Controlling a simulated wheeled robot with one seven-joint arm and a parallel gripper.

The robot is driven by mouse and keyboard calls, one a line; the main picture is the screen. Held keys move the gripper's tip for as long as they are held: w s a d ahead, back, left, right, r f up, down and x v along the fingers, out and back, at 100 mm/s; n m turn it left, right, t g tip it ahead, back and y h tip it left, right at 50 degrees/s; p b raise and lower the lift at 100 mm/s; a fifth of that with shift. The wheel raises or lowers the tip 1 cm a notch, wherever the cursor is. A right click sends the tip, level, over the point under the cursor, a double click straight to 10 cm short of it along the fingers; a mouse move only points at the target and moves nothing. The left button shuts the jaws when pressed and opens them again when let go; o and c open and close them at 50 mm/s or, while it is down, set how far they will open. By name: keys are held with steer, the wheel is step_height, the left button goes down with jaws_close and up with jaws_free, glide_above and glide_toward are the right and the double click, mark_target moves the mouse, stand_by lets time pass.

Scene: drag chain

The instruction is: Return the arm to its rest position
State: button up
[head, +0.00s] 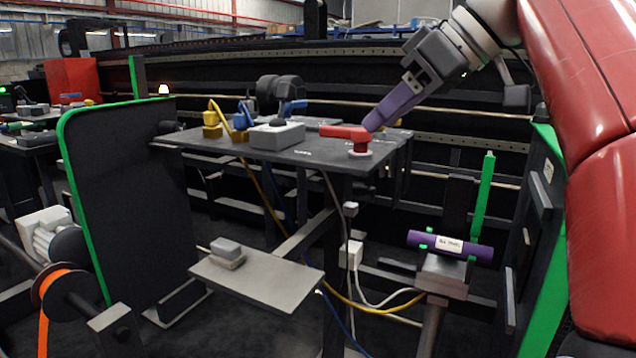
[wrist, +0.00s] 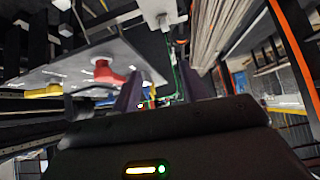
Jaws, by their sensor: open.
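My gripper (head: 378,120) is at upper right in the head view, on my arm reaching in from the right edge. Its purple fingers point down and left, and their tips appear close to the red lever handle (head: 345,132) on the dark table. Whether they touch it is unclear. In the wrist view the two purple fingers of my gripper (wrist: 165,92) stand apart with nothing held between them. The red handle (wrist: 108,74) shows there to the left of the left finger, outside the jaws.
The dark table (head: 315,150) also carries a grey box (head: 277,135) and yellow and blue connectors with cables. A purple cylinder (head: 449,244) rests on a stand at lower right. A green-edged panel (head: 125,200) stands at left. Dark rails run behind the table.

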steer(key=s+d+f+m+h, duration=0.2)
steer(key=s+f+m, duration=0.2)
steer(key=f, duration=0.8)
steer(key=s+d+f+m+t+h, duration=0.1)
steer(key=s+f, duration=0.5)
steer(key=f, duration=0.6)
steer(key=s+d+f+m+h, duration=0.3)
steer(key=s+f+m+h, duration=0.1)
steer(key=f, duration=0.8)
steer(key=s+m, duration=0.1)
steer(key=m, duration=0.1)
steer(key=shift+f+m+h, duration=0.3)
steer(key=shift+f, duration=0.05)
